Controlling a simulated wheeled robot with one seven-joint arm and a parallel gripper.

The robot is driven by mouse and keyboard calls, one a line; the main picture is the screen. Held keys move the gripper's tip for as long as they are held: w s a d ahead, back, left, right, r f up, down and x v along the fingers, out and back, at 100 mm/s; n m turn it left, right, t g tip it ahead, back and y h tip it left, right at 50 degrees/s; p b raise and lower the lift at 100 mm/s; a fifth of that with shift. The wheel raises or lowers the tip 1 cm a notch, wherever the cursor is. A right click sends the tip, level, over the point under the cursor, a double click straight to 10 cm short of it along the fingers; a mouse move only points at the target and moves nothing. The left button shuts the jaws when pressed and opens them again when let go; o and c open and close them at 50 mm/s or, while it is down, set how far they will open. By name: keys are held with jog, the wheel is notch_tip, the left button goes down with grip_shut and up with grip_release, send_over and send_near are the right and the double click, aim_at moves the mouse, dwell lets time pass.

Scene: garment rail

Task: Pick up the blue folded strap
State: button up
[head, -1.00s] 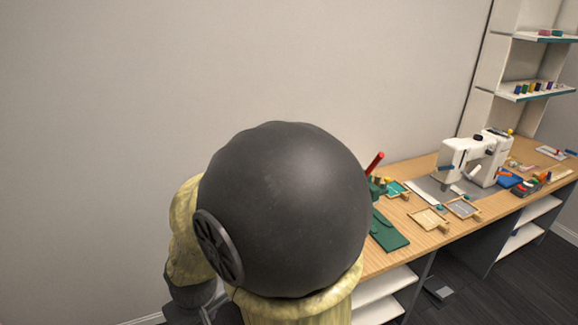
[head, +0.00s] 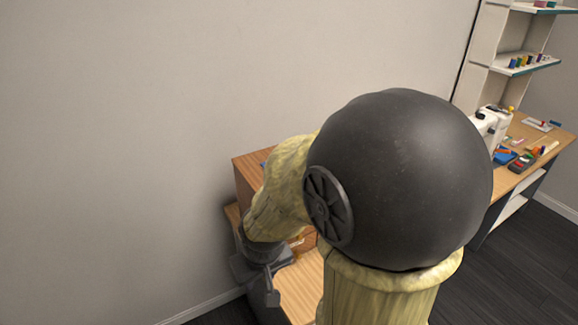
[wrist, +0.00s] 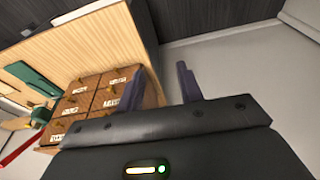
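I cannot pick out the blue folded strap with certainty. In the head view a small blue patch (head: 264,164) shows on top of the wooden cabinet, partly behind my arm; its shape is too small to tell. A blue item (head: 503,156) also lies on the table near the sewing machine. My gripper (wrist: 160,86) is open in the wrist view, its two dark fingers apart with nothing between them. In the head view my gripper (head: 268,285) is low at the left, in front of the cabinet and bench edge.
The wooden drawer cabinet (head: 245,178) stands on the bench (head: 302,285) by the wall. Its labelled drawers (wrist: 90,95) show left of the fingers in the wrist view. A white sewing machine (head: 497,122) and shelves (head: 528,66) are at right. My arm hides the bench's middle.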

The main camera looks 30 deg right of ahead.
jog(key=shift+w, duration=0.35)
jog(key=shift+o, duration=0.8)
jog(key=shift+s, duration=0.15)
jog(key=shift+o, duration=0.4)
jog(key=shift+d, duration=0.1)
jog(key=w+d+r+t+p, duration=0.2)
jog(key=w+d+r+t, duration=0.2)
jog(key=d, duration=0.5)
jog(key=w+d+r+t+p, duration=0.2)
jog(key=w+d+r+t, duration=0.2)
jog(key=w+d+t, duration=0.3)
jog(key=w+d, duration=0.2)
jog(key=shift+d+r, duration=0.4)
jog(key=p+x, duration=0.3)
jog(key=x, duration=0.9)
jog(key=shift+a+f, duration=0.1)
jog(key=shift+a, duration=0.05)
jog(key=shift+w, duration=0.15)
